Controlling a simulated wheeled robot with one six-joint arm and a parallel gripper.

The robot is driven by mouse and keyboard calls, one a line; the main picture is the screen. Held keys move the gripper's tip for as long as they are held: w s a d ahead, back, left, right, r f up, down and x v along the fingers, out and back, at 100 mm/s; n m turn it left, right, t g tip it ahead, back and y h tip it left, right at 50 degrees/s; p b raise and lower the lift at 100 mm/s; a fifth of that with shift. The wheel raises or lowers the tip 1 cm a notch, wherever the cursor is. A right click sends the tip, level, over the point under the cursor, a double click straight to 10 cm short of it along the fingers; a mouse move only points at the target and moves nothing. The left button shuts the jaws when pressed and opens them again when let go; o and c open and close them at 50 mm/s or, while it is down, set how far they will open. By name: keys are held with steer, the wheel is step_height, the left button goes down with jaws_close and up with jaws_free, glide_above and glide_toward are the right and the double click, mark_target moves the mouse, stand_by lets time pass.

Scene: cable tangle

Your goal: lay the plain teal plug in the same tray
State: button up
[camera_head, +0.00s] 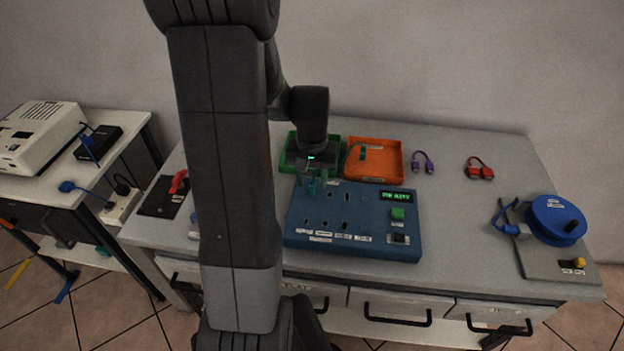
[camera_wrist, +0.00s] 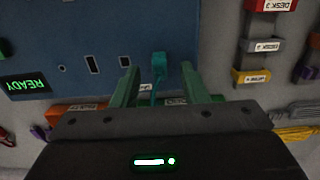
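The teal plug (camera_wrist: 158,65) shows in the wrist view over the near-tray edge of the blue panel (camera_head: 345,245), with its teal cable running back below my gripper. My gripper (camera_wrist: 158,78) is open, its two green fingers on either side of the plug with a gap on each side. In the head view my gripper (camera_head: 316,186) is at the back left of the panel. A teal cable end (camera_head: 363,153) lies in the orange tray (camera_head: 400,162). The green tray (camera_head: 286,158) is left of it, partly hidden by my arm. I cannot tell whether the plug is seated in a socket.
The panel has a lit display (camera_head: 395,196) and a green button (camera_head: 398,213). A purple cable (camera_head: 423,163) and a red cable (camera_head: 479,170) lie to the right. A blue reel (camera_head: 556,218) stands at the far right.

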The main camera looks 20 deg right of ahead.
steer(key=shift+s+f, duration=0.1)
steer(key=shift+f, duration=0.3)
steer(key=shift+c, duration=0.2)
jaws_close()
steer(key=shift+r, duration=0.15)
steer(key=shift+r+p, duration=1.2)
steer(key=shift+r, duration=0.25)
